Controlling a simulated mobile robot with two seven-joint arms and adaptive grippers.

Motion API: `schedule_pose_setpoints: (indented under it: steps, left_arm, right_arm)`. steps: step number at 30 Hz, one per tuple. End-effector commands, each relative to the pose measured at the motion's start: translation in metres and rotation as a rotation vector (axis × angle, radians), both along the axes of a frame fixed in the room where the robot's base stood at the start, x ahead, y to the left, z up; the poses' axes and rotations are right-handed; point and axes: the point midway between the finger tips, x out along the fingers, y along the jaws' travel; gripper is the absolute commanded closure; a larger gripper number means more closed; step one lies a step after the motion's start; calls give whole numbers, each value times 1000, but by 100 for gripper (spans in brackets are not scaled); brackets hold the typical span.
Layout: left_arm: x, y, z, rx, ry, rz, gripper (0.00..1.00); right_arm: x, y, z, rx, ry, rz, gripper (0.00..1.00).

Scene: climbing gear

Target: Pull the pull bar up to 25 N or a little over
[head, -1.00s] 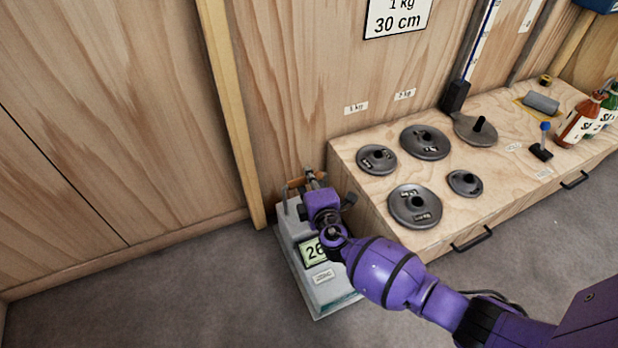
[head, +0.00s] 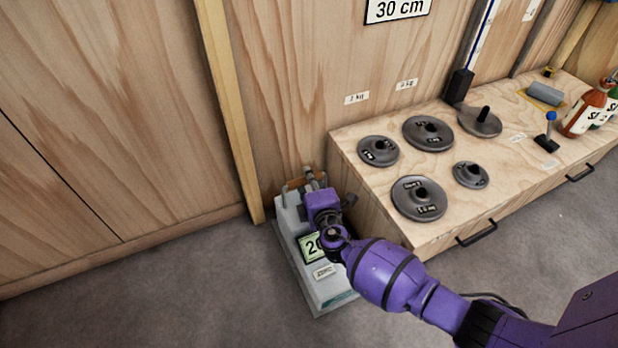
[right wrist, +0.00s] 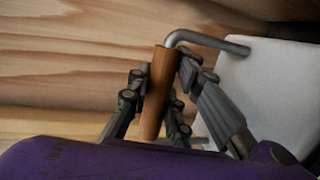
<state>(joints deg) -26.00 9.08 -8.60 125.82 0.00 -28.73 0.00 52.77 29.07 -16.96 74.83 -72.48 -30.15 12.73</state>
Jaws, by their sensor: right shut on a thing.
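The pull bar has a brown wooden grip (right wrist: 160,90) on a bent grey metal rod (right wrist: 205,40) in the right wrist view. My right gripper (right wrist: 158,100) is shut on the grip, with its fingers on both sides of it. In the head view my right gripper (head: 318,188) is at the top of the pale grey force gauge box (head: 330,288), and the grip (head: 300,183) shows just behind it. The green display (head: 311,246) is partly hidden by my arm. Its visible digits start with 2, and the second looks like 0. My left gripper is not in view.
A low wooden chest (head: 375,190) stands right of the gauge, close to my right arm, with several grey weight discs on top. Bottles (head: 583,112) and a small blue-knobbed lever (head: 549,132) are farther right. Grey floor (head: 150,290) is clear on the left.

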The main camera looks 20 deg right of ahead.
Motion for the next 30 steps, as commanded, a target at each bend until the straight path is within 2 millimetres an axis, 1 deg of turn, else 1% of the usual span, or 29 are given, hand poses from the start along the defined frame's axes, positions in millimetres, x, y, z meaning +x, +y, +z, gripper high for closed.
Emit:
schedule_pose_setpoints:
  steps: [1, 5, 14, 17, 20, 30]
  left_arm:
    - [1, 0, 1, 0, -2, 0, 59]
    - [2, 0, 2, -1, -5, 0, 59]
    - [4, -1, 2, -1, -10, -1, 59]
    - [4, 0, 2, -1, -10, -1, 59]
    - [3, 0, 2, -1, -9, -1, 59]
    - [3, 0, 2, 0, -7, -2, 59]
  right_arm:
    - [2, -1, 2, -3, -4, -2, 77]
    - [1, -1, 2, -2, -3, -2, 60]
    - [0, 0, 0, 0, 1, -1, 59]
    - [-5, 0, 0, 0, 1, 0, 59]
    - [-18, 2, 2, 1, 2, -1, 59]
    - [-87, 11, 16, 2, 2, -1, 59]
